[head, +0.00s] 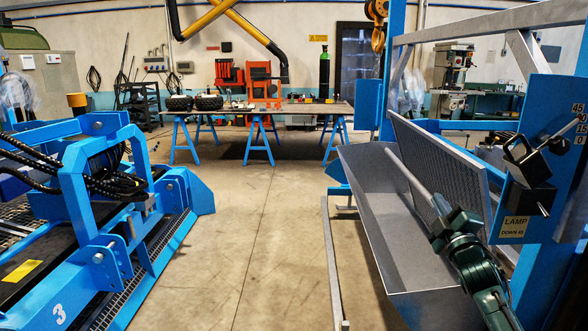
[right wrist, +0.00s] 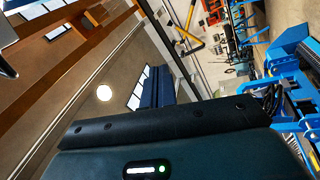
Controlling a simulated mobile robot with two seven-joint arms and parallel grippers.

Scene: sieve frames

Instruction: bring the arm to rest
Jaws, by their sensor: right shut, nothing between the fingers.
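My right arm comes in at the lower right of the head view, dark green and bent. Its right gripper (head: 442,212) is shut and empty, in front of the sloping mesh screen (head: 440,178) and over the right side of the grey metal trough (head: 378,200). A pale rod (head: 408,174) runs along the screen toward the gripper; I cannot tell whether they touch. In the right wrist view, my own dark housing with a green light fills the bottom, and the fingertips do not show. My left gripper is not in view.
A blue panel (head: 513,226) with a black lamp, an angle scale and a LAMP label stands close right of my arm. Blue machinery (head: 75,185) fills the left. Bare concrete floor (head: 255,225) lies between, with a workbench (head: 270,108) behind.

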